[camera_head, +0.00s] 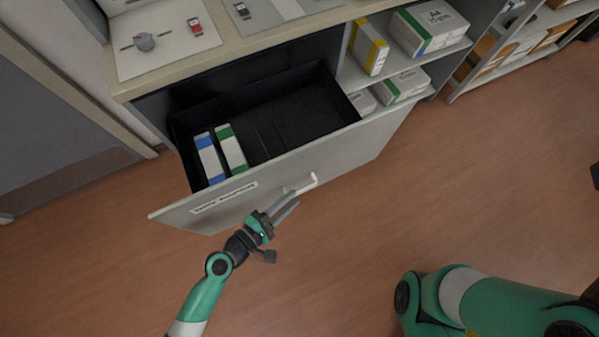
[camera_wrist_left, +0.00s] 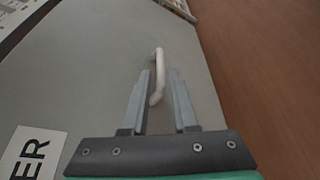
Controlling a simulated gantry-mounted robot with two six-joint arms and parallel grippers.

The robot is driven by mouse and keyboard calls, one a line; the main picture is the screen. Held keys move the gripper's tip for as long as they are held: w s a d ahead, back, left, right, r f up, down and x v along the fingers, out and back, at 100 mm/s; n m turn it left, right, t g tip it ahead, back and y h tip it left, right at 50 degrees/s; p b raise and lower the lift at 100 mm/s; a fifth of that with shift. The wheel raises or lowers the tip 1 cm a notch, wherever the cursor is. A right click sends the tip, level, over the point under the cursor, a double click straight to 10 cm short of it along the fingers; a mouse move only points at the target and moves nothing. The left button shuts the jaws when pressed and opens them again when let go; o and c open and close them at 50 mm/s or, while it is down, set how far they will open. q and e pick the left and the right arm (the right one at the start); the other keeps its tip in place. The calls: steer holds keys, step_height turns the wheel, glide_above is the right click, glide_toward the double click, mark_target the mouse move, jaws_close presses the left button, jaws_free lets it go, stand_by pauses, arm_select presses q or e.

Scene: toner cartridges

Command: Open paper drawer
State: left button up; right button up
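The drawer (camera_head: 355,155) is pulled out from under the counter, showing its black interior. Its grey front panel carries a white label (camera_head: 224,197), whose end reads "ER" in the left wrist view (camera_wrist_left: 33,155). The pale bar handle (camera_head: 314,180) is on the front panel. My left gripper (camera_head: 292,199) is at the handle. In the left wrist view its fingers (camera_wrist_left: 162,78) are apart, with the handle (camera_wrist_left: 158,72) between their tips; I cannot tell whether they touch it. My right gripper is out of view.
A blue-and-white box (camera_head: 209,158) and a green-and-white box (camera_head: 232,149) lie in the drawer's left end. Boxes (camera_head: 429,27) stand on shelves to the right. Mats with small items lie on the counter (camera_head: 128,88). The wooden floor (camera_head: 470,190) in front is clear.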

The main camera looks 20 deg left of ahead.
arm_select(q)
steer(key=v, duration=0.6)
steer(key=shift+s, duration=0.3)
steer(key=shift+a+r, duration=0.1)
